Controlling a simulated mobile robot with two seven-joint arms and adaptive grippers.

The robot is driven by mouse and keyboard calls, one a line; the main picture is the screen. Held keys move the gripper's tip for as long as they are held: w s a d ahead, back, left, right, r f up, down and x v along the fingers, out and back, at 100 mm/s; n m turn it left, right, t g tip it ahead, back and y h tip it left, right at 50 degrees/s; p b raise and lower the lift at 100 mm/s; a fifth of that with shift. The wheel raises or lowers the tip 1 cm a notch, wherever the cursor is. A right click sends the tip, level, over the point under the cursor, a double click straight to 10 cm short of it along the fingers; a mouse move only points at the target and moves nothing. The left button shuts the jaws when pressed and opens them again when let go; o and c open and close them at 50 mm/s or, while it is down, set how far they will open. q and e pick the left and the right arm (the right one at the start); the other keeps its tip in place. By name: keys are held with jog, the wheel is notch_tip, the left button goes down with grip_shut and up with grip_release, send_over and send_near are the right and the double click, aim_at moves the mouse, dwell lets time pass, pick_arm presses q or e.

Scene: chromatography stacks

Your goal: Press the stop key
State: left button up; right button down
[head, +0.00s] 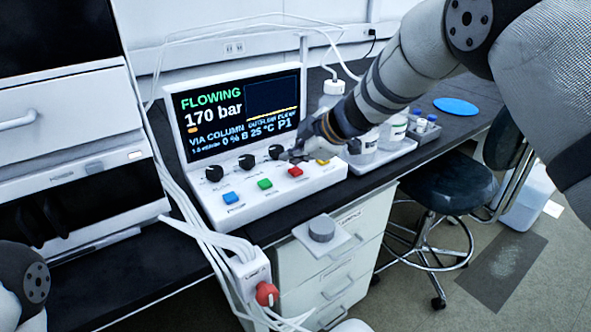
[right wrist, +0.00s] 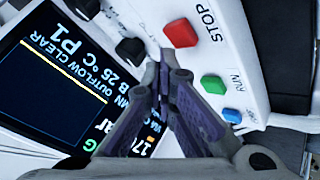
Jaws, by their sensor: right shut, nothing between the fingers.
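The stop key (head: 295,171) is a red square key on the sloped front panel of the white control console (head: 232,205). In the right wrist view the red key (right wrist: 181,34) has the word STOP beside it. My right gripper (head: 291,156) is shut and empty over the panel, just behind the red key in the head view. In the right wrist view its closed fingertips (right wrist: 168,58) appear just below the red key, apart from it in the picture; their height over the panel is hard to tell. My left gripper is out of view.
Blue (head: 230,197), green (head: 265,183) and yellow (head: 322,161) keys flank the red one. Black knobs (head: 246,161) stand behind them, below the screen (head: 235,112) reading FLOWING, 170 bar. A bottle (head: 333,92) and jars stand to the right. White cables hang at the left.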

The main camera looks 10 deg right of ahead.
aim_at(293, 172)
jog(key=shift+f, duration=0.1)
jog(key=shift+f, duration=0.35)
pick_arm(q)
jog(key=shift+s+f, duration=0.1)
pick_arm(e)
jog(key=shift+f, duration=0.55)
dwell(0.6)
jog(key=shift+r, duration=0.1)
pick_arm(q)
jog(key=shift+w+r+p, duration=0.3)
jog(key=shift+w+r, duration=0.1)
pick_arm(e)
jog(key=shift+r, duration=0.85)
jog(key=shift+r, duration=0.3)
jog(key=shift+r+p, duration=0.6)
jog(key=shift+r, duration=1.7)
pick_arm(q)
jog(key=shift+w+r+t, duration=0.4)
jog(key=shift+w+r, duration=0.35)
